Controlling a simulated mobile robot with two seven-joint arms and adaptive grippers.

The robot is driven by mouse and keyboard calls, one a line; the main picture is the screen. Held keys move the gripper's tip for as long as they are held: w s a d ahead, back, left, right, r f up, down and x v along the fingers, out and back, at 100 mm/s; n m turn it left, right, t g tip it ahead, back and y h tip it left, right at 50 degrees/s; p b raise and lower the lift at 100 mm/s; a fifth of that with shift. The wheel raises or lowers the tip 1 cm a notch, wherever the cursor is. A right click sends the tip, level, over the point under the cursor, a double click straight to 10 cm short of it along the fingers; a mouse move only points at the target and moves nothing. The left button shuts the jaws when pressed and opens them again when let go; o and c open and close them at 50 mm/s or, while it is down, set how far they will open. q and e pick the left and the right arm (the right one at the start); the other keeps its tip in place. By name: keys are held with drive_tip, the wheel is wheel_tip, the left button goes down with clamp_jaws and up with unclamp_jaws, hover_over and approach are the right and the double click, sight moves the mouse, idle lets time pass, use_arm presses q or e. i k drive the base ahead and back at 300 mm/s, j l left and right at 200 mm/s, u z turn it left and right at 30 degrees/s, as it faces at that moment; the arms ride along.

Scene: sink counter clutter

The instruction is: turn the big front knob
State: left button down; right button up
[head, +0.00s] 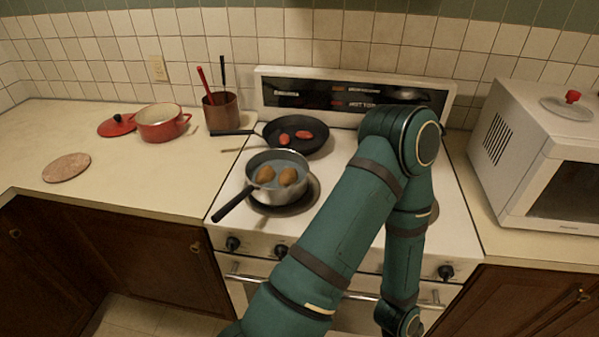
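The white stove (330,250) stands in the middle of the head view. Its front panel carries several dark knobs: one at the left end (232,243), one beside it (281,250), and one at the right end (445,272). My green arm crosses in front of the stove and hides the middle of the panel, so any knobs there are covered. I cannot tell which knob is the big one. The arm bends above the cooktop and comes back down past the panel to the bottom edge. Neither of my grippers is in view.
A saucepan (264,198) of water with brown items and a black frying pan (262,131) with red items sit on the burners. A red pot (160,122) and utensil crock (221,112) stand left. A microwave (515,160) stands right. An oven handle (250,280) runs below the knobs.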

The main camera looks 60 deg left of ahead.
sight(233, 243)
drive_tip(key=u, duration=2.1)
